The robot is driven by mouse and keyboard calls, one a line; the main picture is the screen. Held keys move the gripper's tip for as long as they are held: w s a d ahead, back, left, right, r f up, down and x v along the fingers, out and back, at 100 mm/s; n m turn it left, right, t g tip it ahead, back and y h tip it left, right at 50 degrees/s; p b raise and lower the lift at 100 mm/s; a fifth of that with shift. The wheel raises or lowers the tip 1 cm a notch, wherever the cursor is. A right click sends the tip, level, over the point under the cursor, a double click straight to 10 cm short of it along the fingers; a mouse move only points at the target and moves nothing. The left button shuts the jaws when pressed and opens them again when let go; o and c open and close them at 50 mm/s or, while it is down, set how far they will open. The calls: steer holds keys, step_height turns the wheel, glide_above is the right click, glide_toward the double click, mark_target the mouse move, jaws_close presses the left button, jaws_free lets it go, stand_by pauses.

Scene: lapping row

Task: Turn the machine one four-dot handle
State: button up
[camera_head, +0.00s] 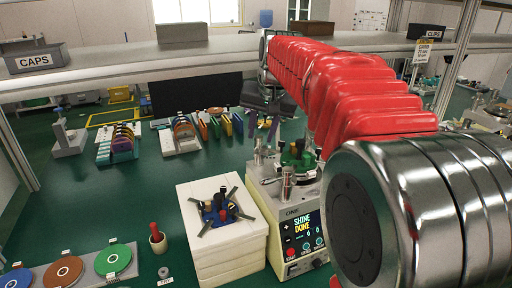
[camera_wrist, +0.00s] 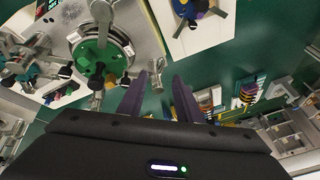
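Machine one (camera_head: 292,226) stands right of centre in the head view, with "ONE" on its front and a screen reading "SHINE DONE". On its top is a green round plate (camera_head: 297,158) with metal posts; the green plate also shows at upper left in the wrist view (camera_wrist: 88,52), with dark knobs around it. I cannot make out dots on any handle.
A white block stack (camera_head: 225,246) with a blue spoked fixture (camera_head: 220,210) stands left of the machine. Coloured discs (camera_head: 65,271), a red-handled tool in a cup (camera_head: 156,238) and racks of plates (camera_head: 122,142) sit on the green bench. A grey shelf crosses behind.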

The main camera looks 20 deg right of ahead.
mark_target(257, 150)
steer(key=x, duration=0.7)
steer(key=shift+c, duration=0.5)
jaws_close()
steer(key=shift+a, duration=0.2)
steer(key=shift+d, duration=0.2)
